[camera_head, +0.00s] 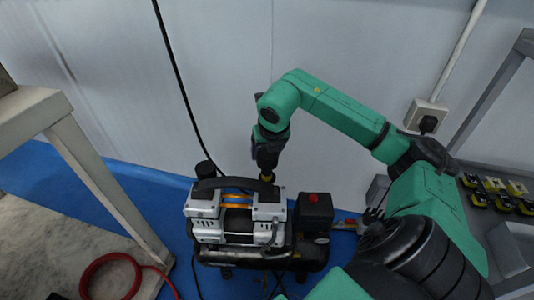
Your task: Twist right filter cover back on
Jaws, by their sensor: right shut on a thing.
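A small compressor (237,220) with a silver and black twin-head motor stands low in the middle of the view. The left filter cover (206,169) is a black round cap on its back left. My right gripper (267,168) reaches down from above at the back right of the motor. It is shut on the right filter cover (267,177), of which only a small dark part shows below the fingers. The gripper hides most of the cover, so I cannot tell how it sits on its seat. My left gripper is not in view.
A black box with a red button (314,199) sits right of the motor. A black cable (179,80) hangs along the white wall behind. A table (95,165) stands at left, a red hose (112,257) lies at lower left, and a shelf with yellow-black parts (494,186) is at right.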

